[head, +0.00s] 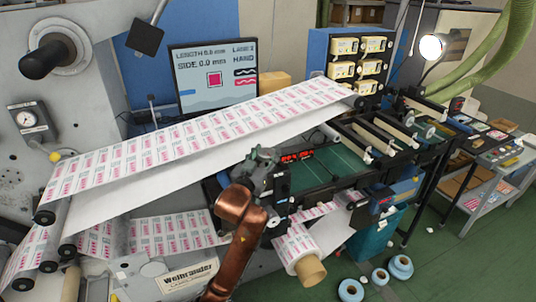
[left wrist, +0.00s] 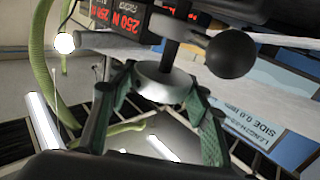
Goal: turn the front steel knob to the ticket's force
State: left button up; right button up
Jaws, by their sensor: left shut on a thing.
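The steel knob (left wrist: 163,84) is a pale round disc on a dark shaft in the left wrist view. My left gripper (left wrist: 158,92) is shut on it, with green-padded fingers on either side of its rim. In the head view my left gripper (head: 264,160) is over the machine's middle, under the printed web, and hides the knob. A red display (left wrist: 131,24) close to the knob reads 250 N. Red digits also show in the head view (head: 297,156), too small to read surely. I cannot make out the ticket. My right gripper is not in view.
A black ball handle (left wrist: 232,53) stands close beside the knob. The printed label web (head: 200,135) slants above my gripper. A label roll (head: 300,253) hangs below it. A monitor (head: 214,82) stands behind, and a lamp (head: 431,47) is at the right.

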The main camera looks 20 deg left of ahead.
pick_arm(q)
jog(key=shift+d+n+g+y, duration=0.15)
jog(key=shift+n+g+y, duration=0.15)
jog(key=shift+n+y, duration=1.2)
jog(key=n+g+y+b, duration=0.1)
jog(key=y, duration=0.2)
jog(key=n+g+y+b, duration=0.5)
jog(key=y, duration=0.2)
jog(key=shift+w+b, duration=0.1)
jog(key=shift+b, duration=0.2)
jog(key=n+g+y+b, duration=0.2)
jog(key=n+g, duration=0.1)
jog(key=g, duration=0.1)
jog(key=n+g+y, duration=0.1)
jog(key=n+g, duration=0.1)
jog(key=g, duration=0.1)
jog(key=shift+r+n+g, duration=0.15)
jog(key=shift+n+g, duration=0.15)
jog(key=shift+n+g+y, duration=0.4)
jog(key=shift+n+g, duration=0.5)
jog(key=shift+g, duration=0.7)
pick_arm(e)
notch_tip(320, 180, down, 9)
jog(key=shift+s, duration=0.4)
pick_arm(q)
jog(key=shift+n+g, duration=0.7)
jog(key=shift+g, duration=0.1)
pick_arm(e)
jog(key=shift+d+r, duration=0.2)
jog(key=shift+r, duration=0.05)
